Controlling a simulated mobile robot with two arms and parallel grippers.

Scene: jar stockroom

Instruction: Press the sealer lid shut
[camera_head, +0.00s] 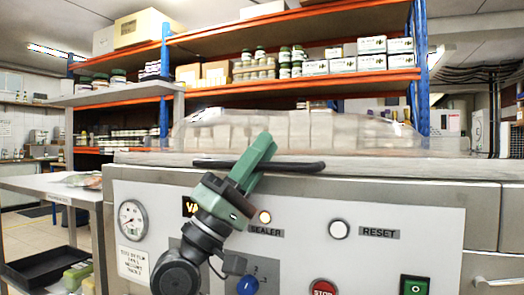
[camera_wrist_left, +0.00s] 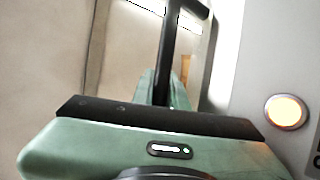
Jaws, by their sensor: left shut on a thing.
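The sealer (camera_head: 450,215) is a steel machine with a pale front panel. Its clear domed lid (camera_head: 300,122) lies low and nearly level over the top, with pale shapes showing through it. I cannot tell whether a gap remains under its rim. A black handle bar (camera_head: 300,166) runs along the lid's front edge. My green left gripper (camera_head: 258,154) reaches up from below and is shut on the handle; the bar also shows between the fingers in the left wrist view (camera_wrist_left: 168,50). My right gripper is not in view.
The panel has a gauge (camera_head: 132,222), a lit amber lamp (camera_head: 265,217), a white reset button (camera_head: 339,230) and a red stop button (camera_head: 323,287). A side table (camera_head: 50,187) and black tray (camera_head: 45,268) are at left. Shelves (camera_head: 290,85) of jars stand behind.

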